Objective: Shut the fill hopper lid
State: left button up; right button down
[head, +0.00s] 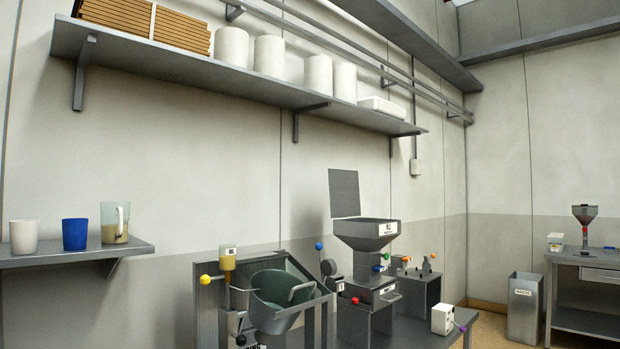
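The fill hopper (366,243) is a grey funnel-shaped bin with a white label, standing on a dark machine on the bench. Its lid (344,193) is a flat dark grey panel. The lid stands open and nearly upright at the hopper's left back edge. The inside of the hopper is mostly hidden by its front rim. Neither of my grippers shows in the head view, so their distance from the lid cannot be told.
Left of the hopper stands a dark green tub (283,288) with coloured knobs around it. A small white box (442,319) sits on the bench (420,335) at right. A wall shelf (230,75) hangs above. Open air surrounds the lid.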

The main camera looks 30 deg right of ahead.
aim_at(344, 190)
jog(key=l+u, duration=0.2)
jog(key=l, duration=1.1)
jog(key=l+u, duration=0.25)
jog(key=l, duration=1.05)
